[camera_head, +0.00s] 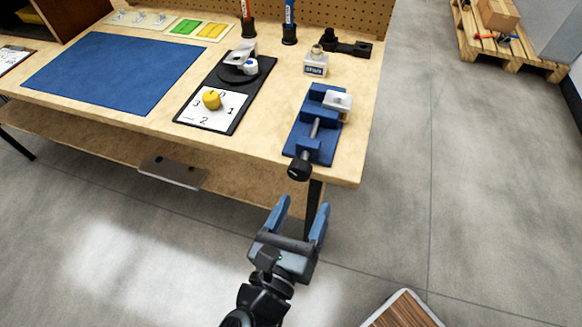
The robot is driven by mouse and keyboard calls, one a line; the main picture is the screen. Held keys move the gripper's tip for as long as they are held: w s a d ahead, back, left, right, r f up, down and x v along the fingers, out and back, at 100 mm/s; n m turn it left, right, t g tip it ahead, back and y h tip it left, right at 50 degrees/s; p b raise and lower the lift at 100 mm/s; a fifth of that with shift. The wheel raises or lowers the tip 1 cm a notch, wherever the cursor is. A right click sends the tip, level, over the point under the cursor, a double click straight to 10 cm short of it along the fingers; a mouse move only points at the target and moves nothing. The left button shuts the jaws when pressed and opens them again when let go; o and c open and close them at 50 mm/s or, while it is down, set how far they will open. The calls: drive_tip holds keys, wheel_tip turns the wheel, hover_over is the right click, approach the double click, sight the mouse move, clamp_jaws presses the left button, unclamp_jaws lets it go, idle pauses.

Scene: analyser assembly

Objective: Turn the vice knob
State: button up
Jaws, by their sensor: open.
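A blue vice (313,128) stands near the right front corner of the wooden workbench, with a grey screw along its middle. Its black knob (299,169) sticks out past the bench's front edge. A light grey block (338,101) sits at the vice's far jaw; I cannot tell whether it is clamped. My gripper (301,206) is open and empty, with two blue fingers pointing toward the bench. In the picture it lies just below the knob, apart from it. The knob is in full view.
The workbench (265,137) also bears a black board with a yellow knob (212,99) on a numbered dial, a small labelled bottle (316,63), a black fixture (345,44) and a blue mat (115,70). A lower shelf (110,150) runs beneath.

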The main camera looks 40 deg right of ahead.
sight(297, 175)
wheel_tip(297, 175, up, 3)
drive_tip(key=w+a+m, duration=0.2)
drive_tip(key=shift+n+t, duration=0.3)
drive_tip(key=shift+p+x, duration=0.6)
drive_tip(key=shift+x, duration=2.75)
drive_tip(key=shift+r, duration=0.1)
drive_tip(key=shift+c, duration=0.4)
drive_tip(key=c, duration=1)
drive_tip(key=shift+o, duration=0.2)
drive_tip(key=shift+n, duration=0.4)
